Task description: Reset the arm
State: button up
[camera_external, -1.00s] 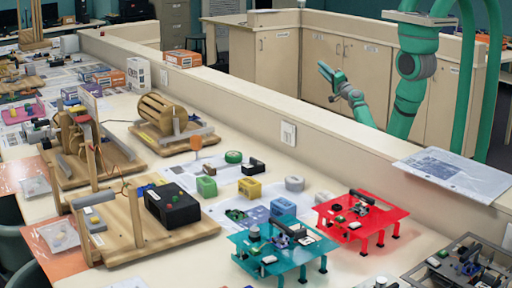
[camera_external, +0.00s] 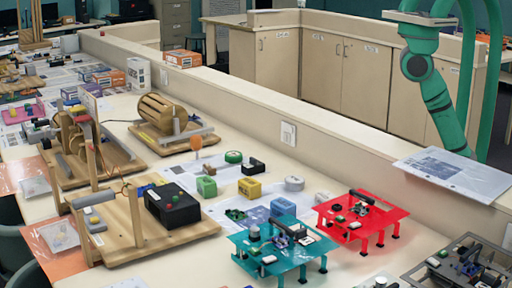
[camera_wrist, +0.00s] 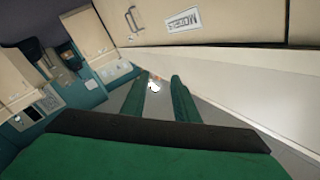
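My green arm (camera_external: 436,92) hangs down behind the long cream partition, on the far side from the table. Its lower end passes out of sight behind the partition and the papers on top of it. My gripper is hidden in the external view. In the wrist view my gripper (camera_wrist: 158,84) shows two green fingers apart, with a clear gap and nothing held between them. The fingers point towards the floor and the cabinets beyond.
The partition (camera_external: 240,100) runs between my arm and the table, with printed papers (camera_external: 456,174) on its ledge. Cream cabinets (camera_external: 345,75) stand behind. The table holds a teal stand (camera_external: 278,246), a red stand (camera_external: 361,217), wooden devices (camera_external: 165,115) and a black box (camera_external: 172,205).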

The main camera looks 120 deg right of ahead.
jog(key=w+a+f+n+t+y, duration=0.1)
jog(key=w+a+n+t+y, duration=0.3)
jog(key=a, duration=0.7)
jog(key=w+a+f+n+t+y, duration=0.1)
jog(key=w+a+n+t+y, duration=0.15)
jog(key=w+a+n, duration=0.65)
jog(key=s+a+r+n+y, duration=0.1)
jog(key=s+a+n+y, duration=0.1)
jog(key=a, duration=0.5)
jog(key=s+a+r+n+y, duration=0.1)
jog(key=s+a+n+y, duration=0.1)
jog(key=a+y, duration=0.2)
jog(key=s+a+r+n+t+y, duration=0.1)
jog(key=a+y, duration=0.3)
jog(key=a, duration=0.7)
jog(key=shift+s+r+n, duration=0.2)
jog(key=shift+s+n, duration=0.2)
jog(key=shift+n, duration=0.1)
